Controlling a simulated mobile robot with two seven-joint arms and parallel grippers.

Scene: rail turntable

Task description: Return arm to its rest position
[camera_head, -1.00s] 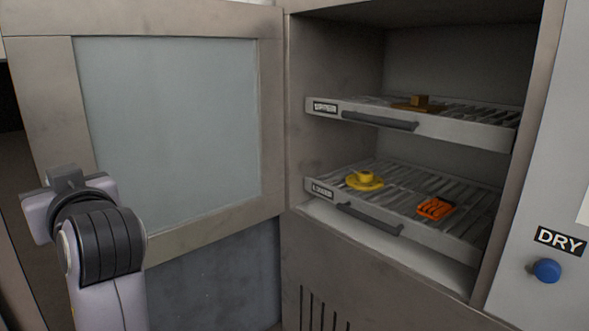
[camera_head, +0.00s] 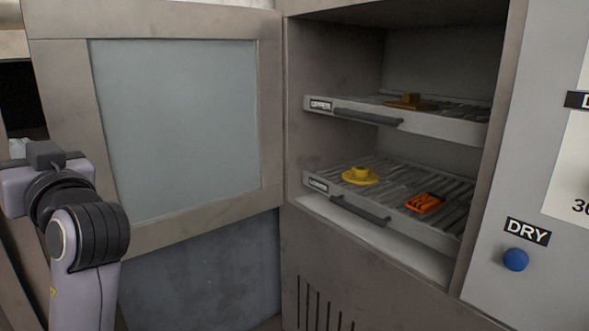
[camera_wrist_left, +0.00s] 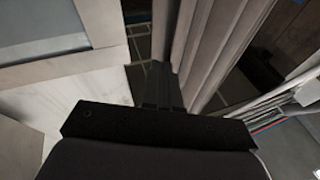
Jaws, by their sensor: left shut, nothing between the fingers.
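My left arm (camera_head: 85,240) rises at the lower left of the head view, in front of the open cabinet door. It is bent at the wrist, and its gripper end points away, so the fingers are hidden there. In the left wrist view, the left gripper (camera_wrist_left: 160,85) shows its two dark fingers together, with nothing between them. It is apart from the pale panels around it. My right arm and gripper are in neither view.
The cabinet door (camera_head: 270,120) stands open beside my left arm. An upper rack (camera_head: 440,125) holds a brown piece (camera_head: 410,102). A lower rack (camera_head: 410,225) holds a yellow piece (camera_head: 360,176) and an orange piece (camera_head: 425,203). A blue button (camera_head: 515,259) sits under the DRY label (camera_head: 527,232).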

